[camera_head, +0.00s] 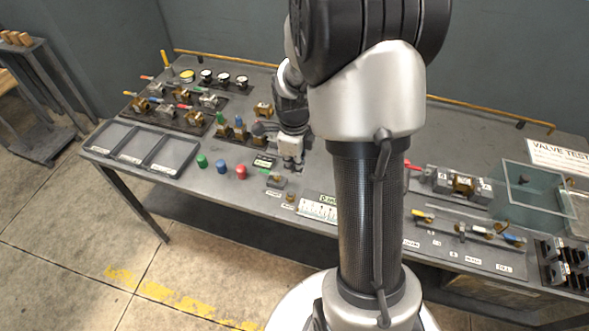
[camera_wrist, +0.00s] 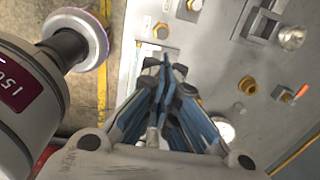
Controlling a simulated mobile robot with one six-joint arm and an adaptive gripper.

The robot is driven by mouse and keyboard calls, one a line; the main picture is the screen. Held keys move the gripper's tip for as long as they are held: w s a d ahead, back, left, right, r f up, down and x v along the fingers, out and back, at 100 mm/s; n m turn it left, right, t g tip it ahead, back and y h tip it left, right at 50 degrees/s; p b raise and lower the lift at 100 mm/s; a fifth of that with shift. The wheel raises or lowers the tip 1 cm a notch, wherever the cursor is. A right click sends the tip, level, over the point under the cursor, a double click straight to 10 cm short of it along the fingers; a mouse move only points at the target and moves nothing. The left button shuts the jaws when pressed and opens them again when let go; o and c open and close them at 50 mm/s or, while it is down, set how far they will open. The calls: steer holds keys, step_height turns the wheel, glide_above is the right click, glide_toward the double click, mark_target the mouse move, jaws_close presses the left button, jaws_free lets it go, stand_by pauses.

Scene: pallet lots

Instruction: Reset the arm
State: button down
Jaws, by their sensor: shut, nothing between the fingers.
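My arm rises through the middle of the head view, in front of the grey workbench (camera_head: 240,110). It bends back down over the bench. My gripper (camera_wrist: 167,68) shows in the wrist view with its blue-edged fingers brought together and nothing between them. It is over the bench top, close to the edge by the yellow-lined floor. In the head view the wrist end is above the middle of the bench, and the fingertips are too small to make out. I cannot tell how high the fingers are above the surface.
A three-bay tray (camera_head: 178,155) is at the bench's left end. Several valves stand on a rack (camera_head: 170,115) behind it. Green, blue and red caps (camera_head: 222,166) lie near the front edge. A clear box (camera_head: 530,195) and a valve fixture (camera_head: 462,186) are at right.

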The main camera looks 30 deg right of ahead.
stand_by(0.5)
steer(key=s+a+r+n+t, duration=0.1)
steer(key=s+a+r+n, duration=0.45)
steer(key=r+n, duration=0.3)
steer(key=s+a+r+n+t, duration=0.2)
steer(key=s+a+r+n, duration=0.35)
steer(key=r+n, duration=0.35)
steer(key=s+a+n+t, duration=0.1)
steer(key=s+a+n, duration=0.3)
steer(key=s+n, duration=0.3)
steer(key=shift+s+a+r+n+y+b, duration=0.25)
steer(key=shift+r+n+b, duration=0.2)
steer(key=shift+n, duration=1.5)
steer(key=shift+d, duration=0.1)
